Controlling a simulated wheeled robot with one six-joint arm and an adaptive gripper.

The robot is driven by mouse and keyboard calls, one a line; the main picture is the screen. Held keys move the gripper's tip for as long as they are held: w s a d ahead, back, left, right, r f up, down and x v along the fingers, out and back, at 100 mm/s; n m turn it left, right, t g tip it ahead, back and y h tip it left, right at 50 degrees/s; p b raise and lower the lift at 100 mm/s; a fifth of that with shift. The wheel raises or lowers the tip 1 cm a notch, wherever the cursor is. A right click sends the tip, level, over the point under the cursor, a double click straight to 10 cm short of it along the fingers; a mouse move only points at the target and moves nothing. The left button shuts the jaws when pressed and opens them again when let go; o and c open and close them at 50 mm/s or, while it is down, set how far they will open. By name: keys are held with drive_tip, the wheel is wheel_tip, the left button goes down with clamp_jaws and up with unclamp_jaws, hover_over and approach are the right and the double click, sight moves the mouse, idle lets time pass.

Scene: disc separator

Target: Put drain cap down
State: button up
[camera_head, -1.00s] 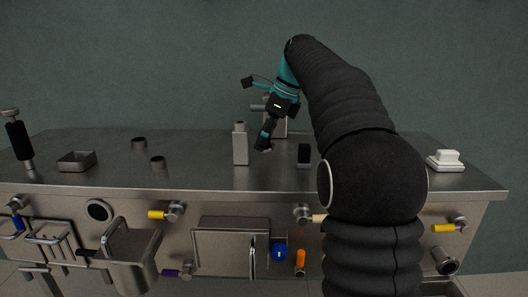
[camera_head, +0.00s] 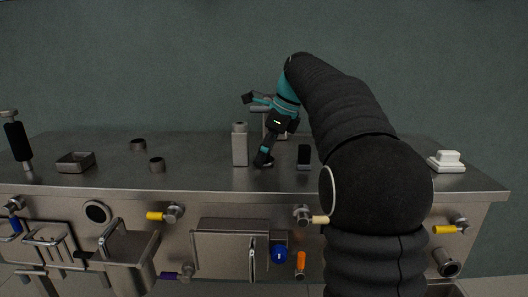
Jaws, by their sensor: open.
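My gripper (camera_head: 264,157) points down at the top of the steel bench (camera_head: 215,177), just right of a grey upright block-shaped container (camera_head: 240,146). Its fingers are small and dark here, and they are open. A dark low shape (camera_head: 264,165) shows at the fingertips on the bench top. It may be the drain cap, but it is too small and too covered to be sure. I cannot tell whether the fingers touch it.
A black upright block (camera_head: 304,155) stands right of my gripper. A white block (camera_head: 448,160) is far right.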

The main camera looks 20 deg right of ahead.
drive_tip(key=shift+r, duration=0.1)
drive_tip(key=p+v, duration=0.2)
drive_tip(key=v, duration=1)
drive_tip(key=s+a+f+n+h, duration=0.1)
drive_tip(key=s+a+f+n, duration=0.1)
drive_tip(key=s+n, duration=0.25)
drive_tip(key=s+a+f+n+t+h, duration=0.1)
drive_tip(key=s+a+f+n, duration=0.2)
drive_tip(key=s, duration=0.2)
drive_tip(key=s+a+f+n, duration=0.2)
drive_tip(key=s+n, duration=0.2)
drive_tip(key=s, duration=0.1)
drive_tip(key=s+a+f+n+t+h, duration=0.1)
drive_tip(key=s+f+n+t+h, duration=0.1)
drive_tip(key=s+f+n, duration=1)
drive_tip(key=shift+s+a+f, duration=0.3)
drive_tip(key=shift+s+f, duration=1.3)
drive_tip(key=shift+f, duration=1.15)
drive_tip(key=shift+n, duration=0.25)
